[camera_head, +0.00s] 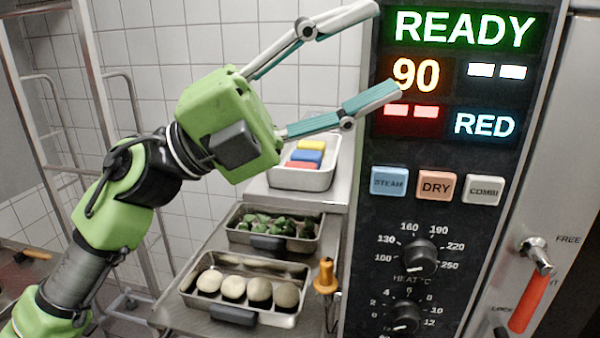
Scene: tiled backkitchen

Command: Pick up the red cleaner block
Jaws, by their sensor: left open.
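The red cleaner block (300,165) lies in a steel tray (300,180) on the upper shelf. A blue block (307,156) and a yellow block (311,145) lie behind it in the same tray. My left gripper (385,49) is open with nothing between its fingers. It is raised in front of the tray, and its fingertips overlap the oven display in the picture. The lower finger passes above the blocks in the picture and hides part of the tray's far side. My right gripper is not in view.
The oven panel (400,150) stands at right, its display (465,28) showing READY, 90 and RED. Below are buttons, knobs and a red lever handle (530,302). Lower trays hold greens (268,222) and round pale items (259,291). A metal rack (95,75) stands at left.

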